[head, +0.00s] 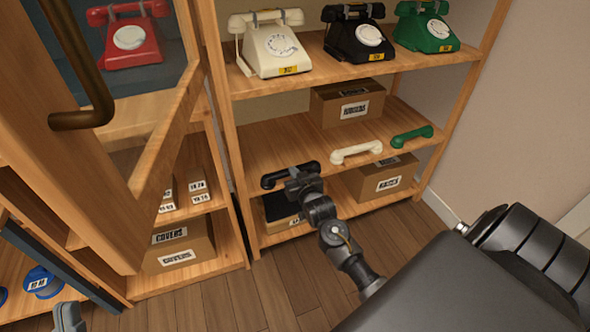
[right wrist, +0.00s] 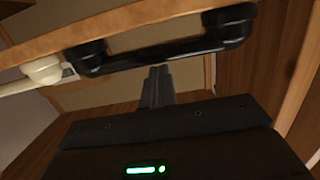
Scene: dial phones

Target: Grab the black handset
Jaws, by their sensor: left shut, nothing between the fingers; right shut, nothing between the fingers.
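The black handset (head: 273,180) lies on the edge of the middle shelf, left of a white handset (head: 356,152) and a green handset (head: 411,137). My right gripper (head: 297,174) is at the black handset and covers part of it in the head view. In the right wrist view the black handset (right wrist: 165,56) spans the top, and the shut, empty fingers of my right gripper (right wrist: 159,72) point at the middle of its bar. I cannot tell whether they touch it. My left gripper (head: 67,318) shows at the bottom left edge, away from the shelf, shut and empty.
White, black and green dial phones stand on the top shelf (head: 300,82). Cardboard boxes (head: 386,184) sit below the handsets. A wooden cabinet door with a dark handle (head: 85,118) stands at the left, with a red phone (head: 130,40) behind its glass.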

